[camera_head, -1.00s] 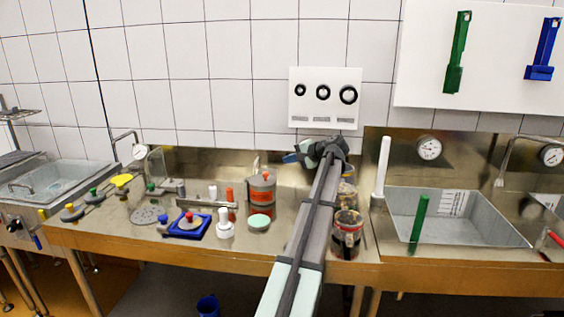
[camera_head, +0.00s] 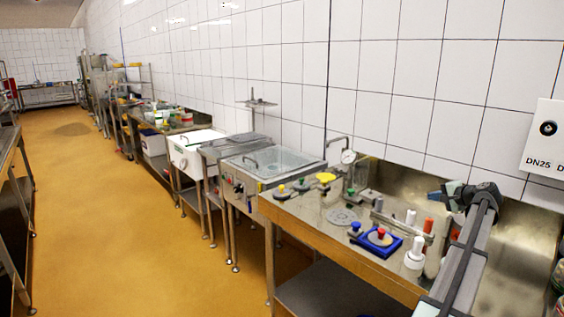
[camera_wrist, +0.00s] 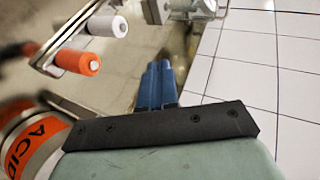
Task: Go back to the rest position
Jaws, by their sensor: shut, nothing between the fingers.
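My gripper (camera_head: 436,196) is at the right of the head view, at the end of my outstretched arm. It hangs over the back of the steel counter (camera_head: 315,212), close to the backsplash. In the wrist view its blue fingers (camera_wrist: 157,86) are together with nothing between them. Beside them at lower left is a container with an orange label reading "ACID" (camera_wrist: 38,135). A metal rack with a white spool-like piece (camera_wrist: 107,25) and an orange one (camera_wrist: 78,61) is at upper left. My arm hides part of the counter's right end.
The orange floor (camera_head: 110,220) at left is clear.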

